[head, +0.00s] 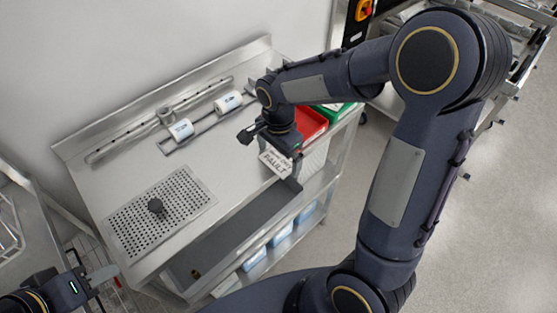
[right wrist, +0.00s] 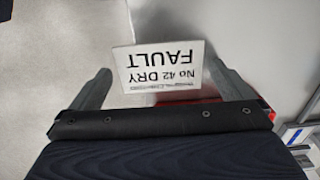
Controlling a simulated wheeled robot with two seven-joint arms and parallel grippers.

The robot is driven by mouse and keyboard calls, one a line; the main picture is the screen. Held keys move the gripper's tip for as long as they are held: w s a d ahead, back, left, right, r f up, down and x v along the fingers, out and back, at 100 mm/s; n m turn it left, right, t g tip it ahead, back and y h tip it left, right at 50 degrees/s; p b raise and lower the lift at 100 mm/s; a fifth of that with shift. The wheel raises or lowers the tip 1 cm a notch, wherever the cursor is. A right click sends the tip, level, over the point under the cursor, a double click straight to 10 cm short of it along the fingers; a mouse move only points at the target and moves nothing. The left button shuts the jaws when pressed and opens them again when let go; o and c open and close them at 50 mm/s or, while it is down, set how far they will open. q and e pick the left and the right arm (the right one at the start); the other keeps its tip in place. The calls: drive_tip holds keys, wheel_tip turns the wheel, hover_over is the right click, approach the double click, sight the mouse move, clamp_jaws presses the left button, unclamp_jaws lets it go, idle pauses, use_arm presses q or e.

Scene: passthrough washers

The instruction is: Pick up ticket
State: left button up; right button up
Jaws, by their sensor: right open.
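The ticket is a white card printed "No 42 DRY FAULT". In the head view the ticket (head: 274,163) shows just below my right gripper (head: 268,158), at the right part of the steel counter. In the right wrist view the ticket (right wrist: 160,66) appears upside down between the two spread fingers of my right gripper (right wrist: 160,80), with a gap on each side. The fingers are open and not closed on it.
A red bin (head: 312,127) and a green bin (head: 337,110) stand behind my right gripper. The steel counter (head: 135,185) holds white rolls (head: 228,102) and a perforated drain plate (head: 155,225) with a dark knob. Blue-topped boxes (head: 280,236) sit on the shelf below.

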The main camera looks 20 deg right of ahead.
sight(280, 162)
drive_tip(key=shift+c, duration=0.3)
drive_tip(key=c, duration=0.8)
drive_tip(key=shift+o, duration=0.2)
drive_tip(key=shift+r, duration=0.6)
drive_tip(key=r, duration=0.2)
drive_tip(key=shift+s+d+r, duration=0.1)
drive_tip(key=shift+s+r, duration=0.1)
drive_tip(key=shift+r, duration=0.15)
drive_tip(key=s+d+r, duration=0.4)
drive_tip(key=s+r, duration=0.5)
drive_tip(key=s, duration=0.4)
drive_tip(key=shift+d+b, duration=0.15)
drive_tip(key=shift+b, duration=0.3)
